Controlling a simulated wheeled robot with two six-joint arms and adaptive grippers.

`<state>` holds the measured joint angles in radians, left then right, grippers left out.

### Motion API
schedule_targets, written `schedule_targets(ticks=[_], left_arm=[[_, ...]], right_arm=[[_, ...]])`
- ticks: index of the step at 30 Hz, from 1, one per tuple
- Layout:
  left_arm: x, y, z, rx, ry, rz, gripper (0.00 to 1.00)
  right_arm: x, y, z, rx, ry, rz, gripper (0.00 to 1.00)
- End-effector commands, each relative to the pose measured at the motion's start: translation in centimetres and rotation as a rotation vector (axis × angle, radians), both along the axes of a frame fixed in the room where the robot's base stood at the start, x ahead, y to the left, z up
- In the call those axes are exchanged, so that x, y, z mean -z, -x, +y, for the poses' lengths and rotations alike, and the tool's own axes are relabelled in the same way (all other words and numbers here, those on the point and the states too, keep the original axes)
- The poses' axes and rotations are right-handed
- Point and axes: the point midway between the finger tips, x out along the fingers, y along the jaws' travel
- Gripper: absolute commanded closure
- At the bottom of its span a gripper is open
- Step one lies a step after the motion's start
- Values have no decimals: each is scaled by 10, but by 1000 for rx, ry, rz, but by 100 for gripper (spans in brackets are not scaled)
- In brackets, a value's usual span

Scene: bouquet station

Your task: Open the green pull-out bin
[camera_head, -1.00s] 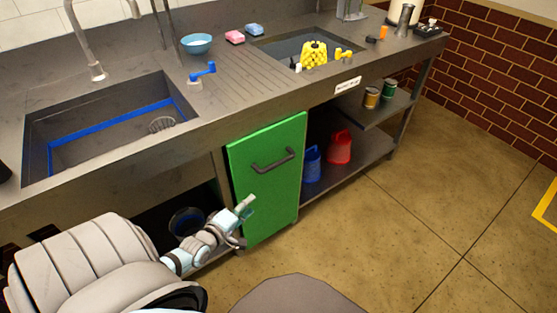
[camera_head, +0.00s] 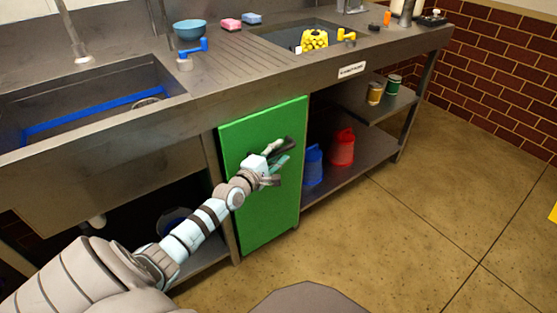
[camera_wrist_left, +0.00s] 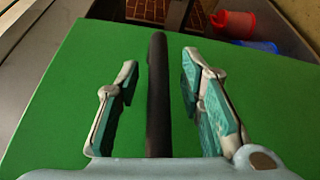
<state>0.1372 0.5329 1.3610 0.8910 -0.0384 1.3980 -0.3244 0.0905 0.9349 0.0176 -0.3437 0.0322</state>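The green pull-out bin (camera_head: 262,213) is a green front panel under the sink counter, and it looks flush in its frame. Its dark bar handle shows in the left wrist view (camera_wrist_left: 158,95), running between the two fingers. My left gripper (camera_head: 276,163) is in front of the panel at the handle, which it partly hides in the head view. In the left wrist view the left gripper (camera_wrist_left: 156,100) is open, with teal pads on both sides of the handle and visible gaps to it. My right gripper is not in view.
A blue jug (camera_head: 313,166) and a red jug (camera_head: 342,148) stand on the low shelf right of the bin. A dark bucket (camera_head: 174,222) sits in the open space to the left. The floor (camera_head: 400,225) in front at right is clear.

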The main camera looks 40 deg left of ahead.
Motion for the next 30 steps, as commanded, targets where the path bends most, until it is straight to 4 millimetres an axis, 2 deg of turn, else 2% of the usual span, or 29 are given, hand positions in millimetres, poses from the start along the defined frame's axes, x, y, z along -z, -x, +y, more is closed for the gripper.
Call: schedule_targets(ticks=[8,11,15,25,30], left_arm=[[-1,-3,0,-1,-2,0,65],[-1,-3,0,-1,-2,0,78],[-1,-3,0,0,-1,0,100],[-1,-2,-1,-1,0,1,100],[-3,2,-1,-9,1,2,100]], right_arm=[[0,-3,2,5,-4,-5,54],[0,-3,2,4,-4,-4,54],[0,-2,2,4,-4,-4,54],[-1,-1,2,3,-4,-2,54],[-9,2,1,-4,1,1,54]])
